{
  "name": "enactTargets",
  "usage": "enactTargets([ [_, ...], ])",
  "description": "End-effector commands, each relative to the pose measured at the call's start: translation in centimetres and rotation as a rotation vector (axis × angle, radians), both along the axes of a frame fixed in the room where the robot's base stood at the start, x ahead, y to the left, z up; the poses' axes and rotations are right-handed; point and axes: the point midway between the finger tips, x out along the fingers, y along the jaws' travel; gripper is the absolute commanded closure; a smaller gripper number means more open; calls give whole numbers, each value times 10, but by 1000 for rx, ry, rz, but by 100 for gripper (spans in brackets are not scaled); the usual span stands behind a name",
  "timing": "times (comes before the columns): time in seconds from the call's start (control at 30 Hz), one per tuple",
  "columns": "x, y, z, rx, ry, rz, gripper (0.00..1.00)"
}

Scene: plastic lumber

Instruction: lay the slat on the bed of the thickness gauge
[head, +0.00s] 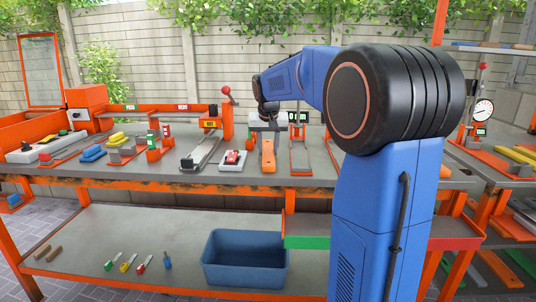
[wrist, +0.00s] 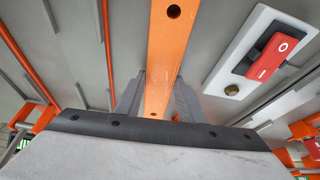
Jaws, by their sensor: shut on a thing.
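The orange slat (head: 267,157) has a dark hole near one end and is at the middle of the workbench. My gripper (head: 267,134) is above it, with the slat between its two grey fingers. In the wrist view the slat (wrist: 172,45) runs straight away from my gripper (wrist: 158,98), which is shut on it. I cannot tell whether the slat touches the bench. A round white dial (head: 483,108) on a stand with a red-knobbed lever is at the right; it looks like the thickness gauge. Its bed is partly unclear at this size.
A red rocker switch on a white plate (head: 232,160) sits just left of the slat; it also shows in the wrist view (wrist: 273,54). Long narrow fixtures (head: 300,157) stand to the right. A blue bin (head: 245,275) is on the lower shelf. My arm hides part of the right bench.

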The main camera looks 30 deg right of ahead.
Motion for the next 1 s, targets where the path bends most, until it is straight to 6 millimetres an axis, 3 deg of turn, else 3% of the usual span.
enactTargets([
  [0.23, 0, 0, 13, -1, -2, 0, 95],
  [0.6, 0, 0, 78, -1, -3, 0, 95],
  [0.77, 0, -2, 95, 0, -2, -2, 95],
  [0.87, -6, -12, 101, 0, -1, -11, 95],
  [1.0, -21, -40, 105, -1, -1, -36, 95],
])
